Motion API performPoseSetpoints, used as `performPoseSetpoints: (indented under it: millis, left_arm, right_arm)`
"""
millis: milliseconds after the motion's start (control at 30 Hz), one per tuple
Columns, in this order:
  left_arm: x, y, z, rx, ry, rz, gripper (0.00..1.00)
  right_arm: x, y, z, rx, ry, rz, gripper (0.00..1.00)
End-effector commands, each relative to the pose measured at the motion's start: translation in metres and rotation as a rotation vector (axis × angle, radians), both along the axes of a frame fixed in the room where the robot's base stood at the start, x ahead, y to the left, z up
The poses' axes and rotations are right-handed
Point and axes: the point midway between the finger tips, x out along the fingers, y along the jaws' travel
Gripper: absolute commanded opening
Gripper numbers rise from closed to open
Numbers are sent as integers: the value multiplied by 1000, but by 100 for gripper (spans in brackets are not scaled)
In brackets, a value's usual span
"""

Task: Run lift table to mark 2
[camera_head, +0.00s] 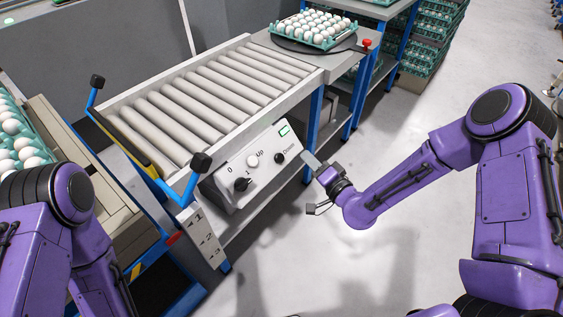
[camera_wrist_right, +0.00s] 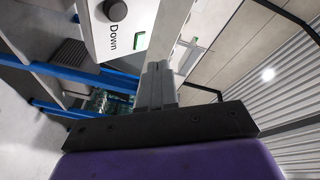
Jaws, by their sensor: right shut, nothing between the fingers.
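The lift table's control panel (camera_head: 250,163) is on the front side of the roller conveyor. It has a dark knob (camera_head: 242,184) by the marks 0 and 1, a white Up button (camera_head: 252,160), a black Down button (camera_head: 280,158) and a small green-lit display (camera_head: 284,130). The mark plate (camera_head: 205,240) with 1, 2 and 3 is below the blue lever. My right gripper (camera_head: 308,158) is shut and empty, just right of the panel. In the right wrist view, the Down button (camera_wrist_right: 115,10) is beside the gripper (camera_wrist_right: 172,45). My left gripper is outside the view.
The roller conveyor (camera_head: 205,95) leads to a table with a tray (camera_head: 313,38) of white eggs on a dark turntable. Another egg tray (camera_head: 44,140) is at the left edge. Blue levers with black knobs flank the conveyor's near end. Grey floor (camera_head: 400,130) is open at right.

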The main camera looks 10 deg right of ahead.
Motion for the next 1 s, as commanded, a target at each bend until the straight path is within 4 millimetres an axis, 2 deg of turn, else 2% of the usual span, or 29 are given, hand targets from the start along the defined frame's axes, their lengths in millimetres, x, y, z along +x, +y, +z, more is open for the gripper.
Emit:
performPoseSetpoints:
  millis: [133, 433, 1000]
  left_arm:
    - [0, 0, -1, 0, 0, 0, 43]
    - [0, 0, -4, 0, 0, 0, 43]
    - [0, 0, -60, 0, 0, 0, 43]
  right_arm:
    - [5, -1, 10, 17, -38, 9, 0]
    - [6, 1, 6, 14, -36, 11, 0]
    - [48, 35, -47, 13, -35, 11, 0]
